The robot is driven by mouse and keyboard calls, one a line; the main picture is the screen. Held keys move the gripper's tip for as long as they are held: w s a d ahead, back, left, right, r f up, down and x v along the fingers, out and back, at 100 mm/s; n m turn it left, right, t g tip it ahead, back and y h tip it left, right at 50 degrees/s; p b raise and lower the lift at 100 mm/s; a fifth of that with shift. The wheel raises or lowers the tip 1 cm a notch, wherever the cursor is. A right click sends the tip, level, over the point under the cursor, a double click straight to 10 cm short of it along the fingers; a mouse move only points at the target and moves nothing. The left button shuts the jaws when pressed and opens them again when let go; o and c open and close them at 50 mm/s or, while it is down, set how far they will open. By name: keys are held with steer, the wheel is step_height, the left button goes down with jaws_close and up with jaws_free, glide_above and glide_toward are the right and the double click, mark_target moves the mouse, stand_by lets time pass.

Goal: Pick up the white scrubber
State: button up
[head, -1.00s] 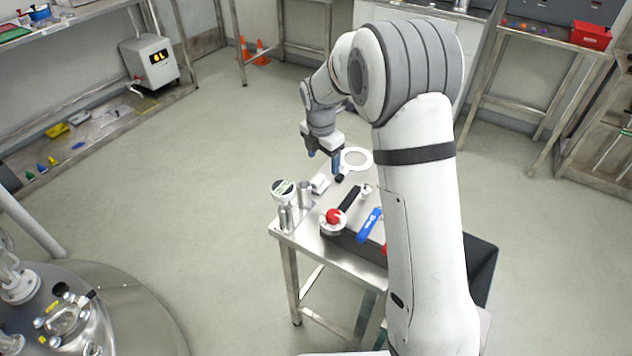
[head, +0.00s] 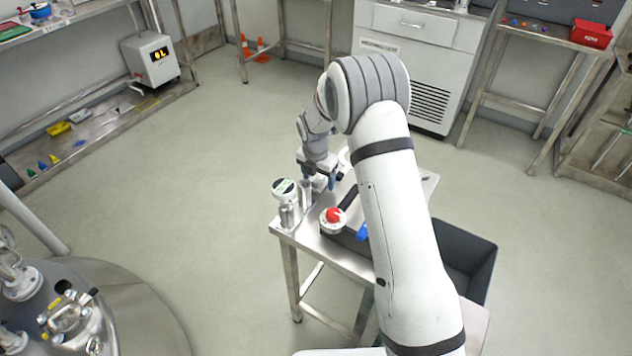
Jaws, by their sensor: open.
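A small white block (head: 320,185), which looks like the white scrubber, lies on the steel table (head: 292,238), right of the metal cylinders. My gripper (head: 319,181) is low over it with the jaws open. The gap between fingers and block is too small to tell, and the wrist covers the block's far part.
Left of the block are a white round container with a dark top (head: 284,190) and metal cylinders (head: 289,216). In front are a red knob on a white base (head: 334,220), a black handle (head: 348,199) and a blue tool (head: 362,233). A dark bin (head: 480,262) sits at the right.

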mark_target(318, 176)
steer(key=shift+c, duration=0.2)
steer(key=c, duration=1)
step_height(318, 176, up, 10)
steer(key=shift+r+b, duration=0.1)
steer(key=shift+b, duration=0.2)
